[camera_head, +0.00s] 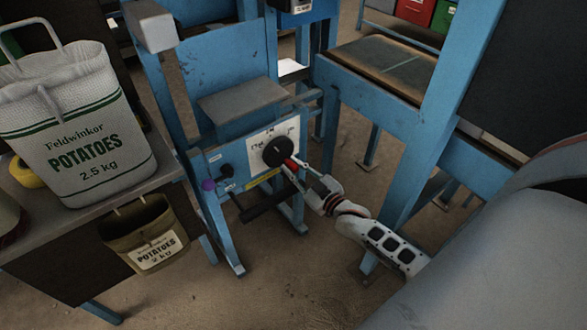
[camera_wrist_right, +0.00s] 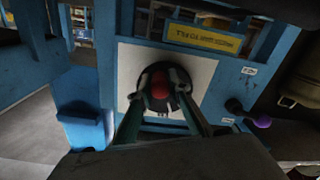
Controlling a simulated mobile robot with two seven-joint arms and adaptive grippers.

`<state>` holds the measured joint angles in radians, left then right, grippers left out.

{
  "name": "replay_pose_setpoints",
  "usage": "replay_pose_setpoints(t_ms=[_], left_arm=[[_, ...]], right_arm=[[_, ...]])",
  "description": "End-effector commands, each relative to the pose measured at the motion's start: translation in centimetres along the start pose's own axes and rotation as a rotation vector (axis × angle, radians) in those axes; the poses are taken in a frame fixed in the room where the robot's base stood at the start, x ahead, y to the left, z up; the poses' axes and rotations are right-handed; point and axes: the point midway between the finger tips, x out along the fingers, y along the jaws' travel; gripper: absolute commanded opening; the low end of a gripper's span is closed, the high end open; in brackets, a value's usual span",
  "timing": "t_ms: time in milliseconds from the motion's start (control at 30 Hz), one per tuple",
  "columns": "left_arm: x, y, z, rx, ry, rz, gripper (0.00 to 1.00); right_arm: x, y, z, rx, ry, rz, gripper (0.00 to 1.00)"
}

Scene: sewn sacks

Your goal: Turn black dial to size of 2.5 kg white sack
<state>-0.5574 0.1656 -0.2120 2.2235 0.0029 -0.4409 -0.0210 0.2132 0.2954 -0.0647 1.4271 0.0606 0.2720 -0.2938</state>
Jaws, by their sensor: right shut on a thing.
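The black dial (camera_head: 277,152) sits on a white plate (camera_head: 259,146) on the front of a blue machine. My right gripper (camera_head: 291,163) is at the dial and shut on it. In the right wrist view the dial (camera_wrist_right: 165,95) shows between the two fingers of the gripper (camera_wrist_right: 161,98), with a red part (camera_wrist_right: 160,84) at its middle. The marks on the plate are too small to read. The white sack (camera_head: 85,130), labelled "Feldwinkor POTATOES 2.5 kg", stands on a table at the left. My left gripper is not in view.
A brown bag (camera_head: 145,235) labelled "POTATOES 2 kg" hangs from the front of the table (camera_head: 110,213). A purple knob (camera_head: 208,185) and a dark knob (camera_head: 226,170) are left of the dial. A blue frame (camera_head: 395,140) stands to the right of my right gripper.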

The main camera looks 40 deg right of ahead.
Motion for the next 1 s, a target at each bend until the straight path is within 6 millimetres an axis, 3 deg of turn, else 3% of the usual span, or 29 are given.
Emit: replay_pose_setpoints(t_ms=[500, 1000], left_arm=[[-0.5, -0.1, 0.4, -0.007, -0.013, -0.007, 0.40], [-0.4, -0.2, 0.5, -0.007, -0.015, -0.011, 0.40]], right_arm=[[0.0, 1.5, -0.6, -0.389, -0.009, 0.003, 0.00], [0.0, 1.8, -0.6, -0.492, -0.013, 0.004, 0.00]])
